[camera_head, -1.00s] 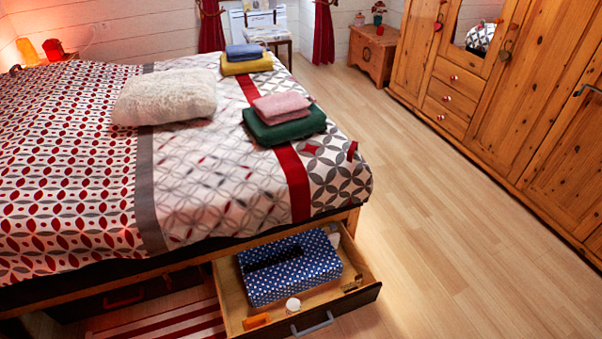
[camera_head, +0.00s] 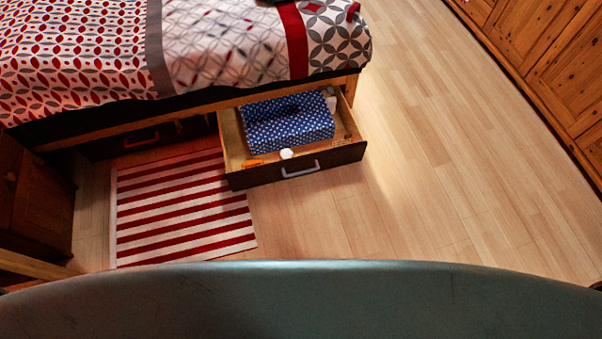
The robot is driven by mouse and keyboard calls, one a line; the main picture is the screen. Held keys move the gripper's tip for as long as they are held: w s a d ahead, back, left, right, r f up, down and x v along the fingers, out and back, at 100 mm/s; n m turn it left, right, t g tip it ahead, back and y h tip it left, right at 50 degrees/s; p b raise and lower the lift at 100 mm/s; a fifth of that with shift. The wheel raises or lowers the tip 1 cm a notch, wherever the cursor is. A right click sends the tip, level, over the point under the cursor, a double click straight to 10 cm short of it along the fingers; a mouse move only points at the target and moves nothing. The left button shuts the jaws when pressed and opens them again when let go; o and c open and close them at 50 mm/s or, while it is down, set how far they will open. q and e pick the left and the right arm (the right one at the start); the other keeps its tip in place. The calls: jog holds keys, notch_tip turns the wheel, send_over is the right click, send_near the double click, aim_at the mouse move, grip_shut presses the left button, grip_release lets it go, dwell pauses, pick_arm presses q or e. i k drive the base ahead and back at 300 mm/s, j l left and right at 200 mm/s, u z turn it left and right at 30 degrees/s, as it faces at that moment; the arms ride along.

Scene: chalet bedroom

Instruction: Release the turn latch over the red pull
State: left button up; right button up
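A red pull (camera_head: 142,141) sits on the dark front of a shut drawer (camera_head: 110,147) under the bed, left of the open drawer. A small dark shape (camera_head: 179,127) shows at the right of the red pull; I cannot tell whether it is the turn latch. Shadow under the bed frame hides detail there. Neither of my grippers is in view.
An open drawer (camera_head: 333,162) with a pale handle juts from the bed, holding a blue dotted box (camera_head: 290,128). A striped rug (camera_head: 180,212) lies before the red pull. A dark wooden cabinet (camera_head: 40,205) stands left. The right floor (camera_head: 440,190) is clear.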

aim_at(177, 123)
jog(key=i+j+u, duration=0.2)
jog(key=i+j, duration=0.3)
jog(key=i+j+u, duration=0.2)
jog(key=i+j, duration=0.25)
jog(key=i, duration=0.15)
